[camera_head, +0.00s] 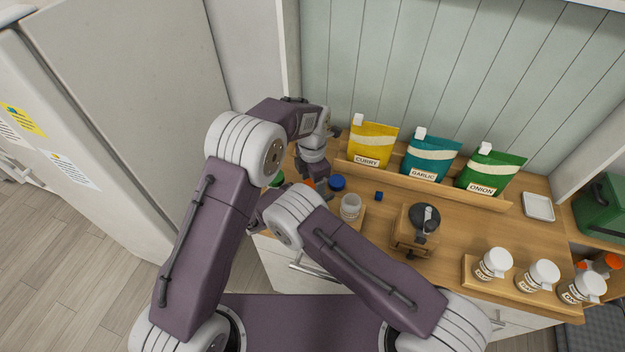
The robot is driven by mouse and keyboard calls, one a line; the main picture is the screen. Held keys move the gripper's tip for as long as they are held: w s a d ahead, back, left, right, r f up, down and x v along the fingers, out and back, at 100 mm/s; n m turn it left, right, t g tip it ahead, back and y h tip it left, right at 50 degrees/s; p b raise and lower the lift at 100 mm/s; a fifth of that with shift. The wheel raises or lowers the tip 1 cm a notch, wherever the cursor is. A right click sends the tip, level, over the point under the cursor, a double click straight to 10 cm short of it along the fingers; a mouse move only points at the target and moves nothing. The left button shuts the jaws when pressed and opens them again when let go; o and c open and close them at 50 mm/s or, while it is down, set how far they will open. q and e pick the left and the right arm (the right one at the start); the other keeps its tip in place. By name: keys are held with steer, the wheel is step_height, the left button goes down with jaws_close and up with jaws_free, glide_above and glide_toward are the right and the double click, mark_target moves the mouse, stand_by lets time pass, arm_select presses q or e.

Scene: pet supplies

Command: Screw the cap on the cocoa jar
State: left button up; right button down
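A pale open-topped jar (350,206) stands upright on the left part of the counter; I cannot read a label on it, so I cannot tell if it is the cocoa jar. A blue round cap (337,183) is just behind it, to the left. An orange piece (309,183) and a green piece (277,179) show partly between my arms; I cannot tell whether they are caps. My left gripper (313,177) points down close to the orange piece; its fingers are too hidden to judge. My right gripper is hidden behind my arms.
Curry (370,146), garlic (431,158) and onion (492,172) pouches stand along the back ledge. A wooden grinder (415,228) stands mid-counter. White-capped jars (493,264) line a wooden rack at right. A small blue cube (378,196) lies near the open jar. A white dish (538,207) is at back right.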

steer(key=shift+w+r, duration=0.1)
arm_select(q)
steer(key=c, duration=1.5)
steer(key=m, duration=0.3)
steer(key=o, duration=1.6)
steer(key=shift+c, duration=0.2)
steer(key=shift+r, duration=2.25)
steer(key=shift+c, duration=0.3)
